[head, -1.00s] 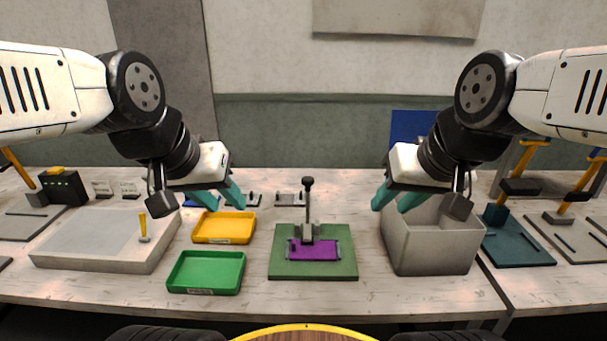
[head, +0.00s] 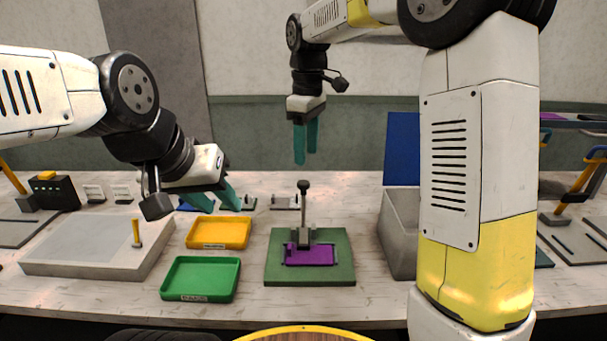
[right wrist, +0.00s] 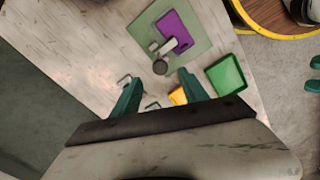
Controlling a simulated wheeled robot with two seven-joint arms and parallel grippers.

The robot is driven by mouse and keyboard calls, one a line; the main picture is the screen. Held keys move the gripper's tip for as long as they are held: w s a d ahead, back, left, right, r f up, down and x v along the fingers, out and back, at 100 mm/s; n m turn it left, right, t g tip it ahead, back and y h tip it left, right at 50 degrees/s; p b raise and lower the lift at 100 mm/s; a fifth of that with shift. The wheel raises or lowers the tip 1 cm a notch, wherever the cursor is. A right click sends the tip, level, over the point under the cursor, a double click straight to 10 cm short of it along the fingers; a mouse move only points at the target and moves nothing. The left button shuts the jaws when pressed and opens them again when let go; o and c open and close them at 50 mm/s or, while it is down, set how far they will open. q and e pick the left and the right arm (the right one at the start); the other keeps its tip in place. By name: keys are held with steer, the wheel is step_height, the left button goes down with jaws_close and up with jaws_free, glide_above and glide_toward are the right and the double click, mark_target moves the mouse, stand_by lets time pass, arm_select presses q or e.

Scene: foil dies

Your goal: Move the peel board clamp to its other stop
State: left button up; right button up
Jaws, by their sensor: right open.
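The green board (head: 343,262) with a purple sheet (head: 318,257) lies in the middle of the table. Its grey clamp (head: 304,232) stands at the back edge of the sheet, its lever upright with a dark knob (head: 303,185) on top. In the right wrist view the knob (right wrist: 160,67) shows between and beyond my fingertips, with the board (right wrist: 195,48) below. My right gripper (head: 306,158) is open and empty, pointing down above the knob and apart from it. My left gripper (head: 218,200) is open and empty, behind the yellow tray.
A yellow tray (head: 246,233) and a green tray (head: 231,287) lie left of the board. A grey bin (head: 393,240) stands to the right, partly hidden by my right arm. A pale slab (head: 60,269) with a yellow handle (head: 136,232) is at far left.

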mark_target(304, 182)
steer(key=shift+w+a+f, duration=0.25)
steer(key=shift+a, duration=0.1)
steer(key=shift+f, duration=0.3)
step_height(304, 182, down, 7)
steer(key=shift+f, duration=0.1)
jaws_close()
stand_by(1.2)
